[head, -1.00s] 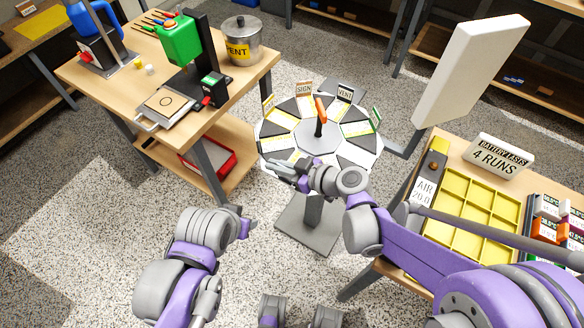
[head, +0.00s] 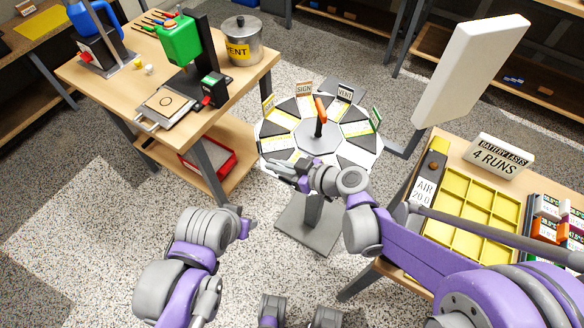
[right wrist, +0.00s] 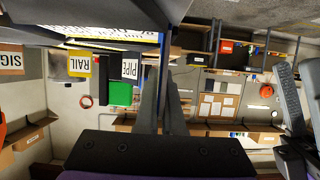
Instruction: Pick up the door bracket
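I cannot pick out a door bracket for certain in either view. A round turntable (head: 262,145) with dark and light wedges stands in the middle of the head view. Upright label cards, including SIGN (head: 304,90) and VENT (head: 345,93), stand at its rim, and an orange-topped knob (head: 320,112) rises at its centre. My right gripper (head: 272,168) is over its near left edge. In the right wrist view its fingers (right wrist: 163,85) lie close together, with nothing clearly between them. My left gripper (head: 246,228) is low at the front, its fingers mostly hidden.
A wooden bench (head: 105,75) at left holds a green container (head: 180,40) and a metal pot (head: 242,45). At right, a bench holds a yellow divided tray (head: 470,222) and a BATTERY LASTS sign (head: 497,156). A white panel (head: 468,70) stands beyond the turntable's right side. Speckled floor lies open at left.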

